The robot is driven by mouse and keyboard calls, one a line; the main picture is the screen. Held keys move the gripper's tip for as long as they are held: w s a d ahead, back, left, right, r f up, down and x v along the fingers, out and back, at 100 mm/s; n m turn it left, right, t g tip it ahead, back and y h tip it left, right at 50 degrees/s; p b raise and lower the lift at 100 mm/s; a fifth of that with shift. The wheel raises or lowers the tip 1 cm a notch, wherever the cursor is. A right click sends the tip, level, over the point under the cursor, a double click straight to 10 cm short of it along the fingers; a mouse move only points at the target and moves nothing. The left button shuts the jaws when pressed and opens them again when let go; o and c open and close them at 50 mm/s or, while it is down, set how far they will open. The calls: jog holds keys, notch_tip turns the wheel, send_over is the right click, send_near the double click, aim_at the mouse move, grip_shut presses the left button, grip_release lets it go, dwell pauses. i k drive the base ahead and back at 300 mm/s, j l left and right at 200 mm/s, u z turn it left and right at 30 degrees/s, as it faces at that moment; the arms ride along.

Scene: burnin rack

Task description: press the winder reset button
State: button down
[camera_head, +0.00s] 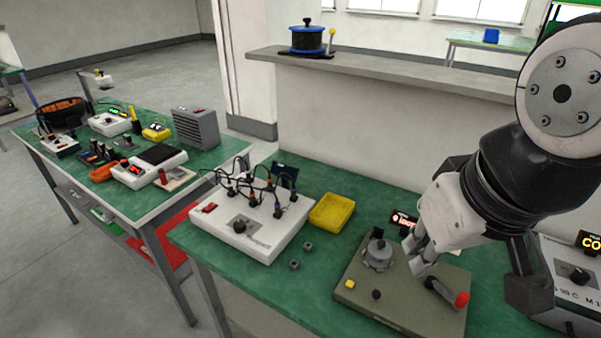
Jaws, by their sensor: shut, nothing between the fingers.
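The winder is an olive-grey box (375,316) on the near green bench, with a grey metal spindle (377,256) on top. A small yellow button (350,284) sits near its front left, with a small black knob or button (376,294) to the right of it. I cannot tell from labels which one is the reset. A black lever with a red knob (462,299) is on the box's right side. My gripper (416,265) is shut and empty, pointing down above the back right part of the box, right of the spindle and apart from the yellow button.
A small display (403,220) with orange text stands behind the winder, partly hidden by my gripper. A yellow tray (332,212) and a white cabled unit (244,231) are to the left. Another unit (575,285) stands at right. Small grey cubes (294,265) lie on the bench.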

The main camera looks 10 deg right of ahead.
aim_at(349, 284)
jog(key=k+j, duration=0.1)
jog(key=j, duration=0.25)
jog(key=k+j+z, duration=0.1)
jog(key=j, duration=0.25)
jog(key=k+j, duration=0.2)
jog(key=j, duration=0.15)
jog(key=k+j+z, duration=0.1)
jog(key=j, duration=0.2)
jog(key=k+j, duration=0.15)
jog(key=j, duration=0.2)
